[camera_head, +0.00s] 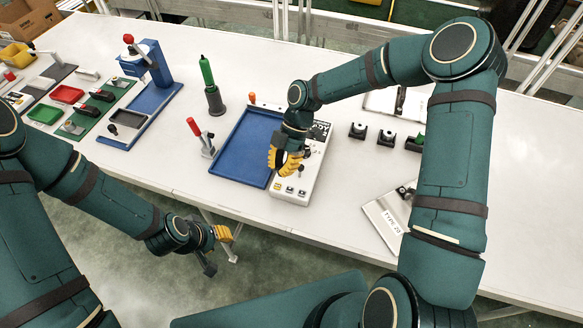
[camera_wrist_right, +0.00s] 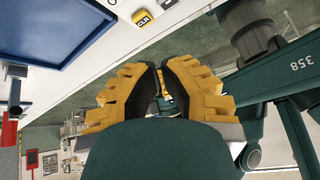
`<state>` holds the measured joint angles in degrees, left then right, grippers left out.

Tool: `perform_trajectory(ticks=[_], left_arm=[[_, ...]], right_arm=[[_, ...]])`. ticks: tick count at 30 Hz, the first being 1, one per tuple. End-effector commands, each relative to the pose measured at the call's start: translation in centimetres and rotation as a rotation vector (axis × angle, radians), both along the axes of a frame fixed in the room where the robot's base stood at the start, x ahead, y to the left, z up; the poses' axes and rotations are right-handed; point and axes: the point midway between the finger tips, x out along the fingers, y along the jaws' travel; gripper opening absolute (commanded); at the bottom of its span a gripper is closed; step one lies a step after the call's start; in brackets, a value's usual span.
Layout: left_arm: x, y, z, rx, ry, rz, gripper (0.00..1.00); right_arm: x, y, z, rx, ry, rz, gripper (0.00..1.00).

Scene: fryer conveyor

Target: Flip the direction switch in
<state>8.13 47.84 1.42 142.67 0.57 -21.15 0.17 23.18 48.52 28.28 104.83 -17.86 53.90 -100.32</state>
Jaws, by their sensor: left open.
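A white control box (camera_head: 292,196) stands on the table and has small levers, yellow labels and a dark printed plate on top. My right gripper (camera_head: 285,172), with yellow fingers, is over the left part of this box. A small dark lever (camera_head: 303,170) shows just right of the fingers; I cannot tell whether it is the direction switch or whether they touch it. In the right wrist view the gripper's fingers (camera_wrist_right: 162,85) are close together, and what lies between them is unclear. My left gripper (camera_head: 216,250) is open and empty, in front of the table edge above the floor.
A blue tray (camera_head: 228,183) lies beside the box, with a red-handled lever (camera_head: 200,138) to its left. A green-topped post (camera_head: 211,88) stands behind. Black buttons (camera_head: 387,137) and a tilted metal plate (camera_head: 380,222) are to the right. A blue press (camera_head: 148,70) stands at the left.

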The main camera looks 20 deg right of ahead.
Motion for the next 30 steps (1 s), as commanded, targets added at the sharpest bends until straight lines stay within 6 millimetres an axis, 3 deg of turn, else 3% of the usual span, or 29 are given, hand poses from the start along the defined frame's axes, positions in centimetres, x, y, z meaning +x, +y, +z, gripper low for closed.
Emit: perform_trajectory(ticks=[1, 6, 12, 30], left_arm=[[0.0, 0.0, 0.1, 0.0, -0.001, 0.001, 0.34], [0.1, 0.0, 0.1, 0.0, -0.002, 0.002, 0.34], [0.1, 0.0, 0.1, 0.0, -0.002, 0.002, 0.34], [0.1, 0.0, 0.1, 0.0, -0.002, 0.002, 0.34]], right_arm=[[0.9, -1.1, 1.1, -0.004, -0.008, -0.013, 0.0], [2.3, -2.6, 4.0, -0.004, -0.008, -0.011, 0.0], [3.4, -4.0, 6.3, -0.003, -0.006, -0.01, 0.0], [3.8, -4.4, 7.1, -0.002, -0.004, -0.008, 0.0]])
